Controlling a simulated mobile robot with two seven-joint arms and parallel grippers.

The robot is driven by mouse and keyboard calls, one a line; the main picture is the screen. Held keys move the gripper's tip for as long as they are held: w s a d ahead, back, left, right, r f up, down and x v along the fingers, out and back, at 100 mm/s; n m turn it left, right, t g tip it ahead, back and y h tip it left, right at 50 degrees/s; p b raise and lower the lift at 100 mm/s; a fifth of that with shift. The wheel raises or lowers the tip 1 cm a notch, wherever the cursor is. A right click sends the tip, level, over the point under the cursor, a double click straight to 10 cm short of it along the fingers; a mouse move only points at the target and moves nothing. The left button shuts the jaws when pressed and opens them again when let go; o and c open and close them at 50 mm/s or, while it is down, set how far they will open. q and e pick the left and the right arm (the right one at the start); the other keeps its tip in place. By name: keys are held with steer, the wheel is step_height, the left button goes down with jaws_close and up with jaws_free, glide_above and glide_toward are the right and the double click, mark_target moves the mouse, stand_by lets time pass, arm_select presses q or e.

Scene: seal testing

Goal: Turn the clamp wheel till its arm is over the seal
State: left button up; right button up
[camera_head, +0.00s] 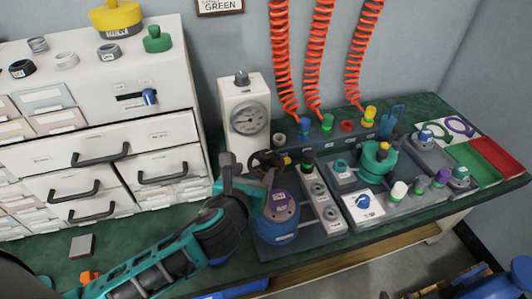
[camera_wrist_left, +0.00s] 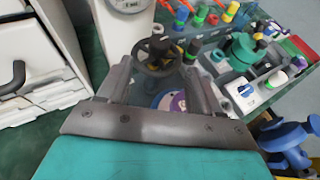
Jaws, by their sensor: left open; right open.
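The black clamp wheel (camera_head: 266,161) stands on a post beside the white gauge box. In the left wrist view the wheel (camera_wrist_left: 156,55) shows between and beyond my finger tips. A purple round seal (camera_head: 281,203) lies on top of a blue pot (camera_head: 275,232), just in front of the wheel; my gripper partly covers the pot's left side. The clamp's arm is not clearly distinguishable. My left gripper (camera_head: 250,178) is open, close to the wheel and the pot's left edge, with nothing visibly held. My right gripper is not in view.
The gauge box (camera_head: 246,118) stands behind the wheel. A white drawer cabinet (camera_head: 100,140) is to the left. Grey fixtures with coloured knobs, including a green wheel (camera_head: 377,160), stand to the right. Red coiled hoses (camera_head: 318,60) hang behind. A small grey block (camera_head: 82,246) lies on the green bench.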

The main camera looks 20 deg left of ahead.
mark_target(265, 156)
arm_select(q)
steer(key=b+x, duration=0.2)
steer(key=x, duration=0.9)
steer(key=shift+w+f+b, duration=0.2)
steer(key=shift+w+b, duration=0.15)
steer(key=shift+w, duration=0.1)
arm_select(e)
steer(key=shift+w+a+f, duration=0.3)
steer(key=shift+a+f, duration=0.15)
steer(key=shift+a, duration=0.25)
arm_select(q)
steer(key=shift+c, duration=0.5)
jaws_close()
arm_select(e)
steer(key=shift+a, duration=0.1)
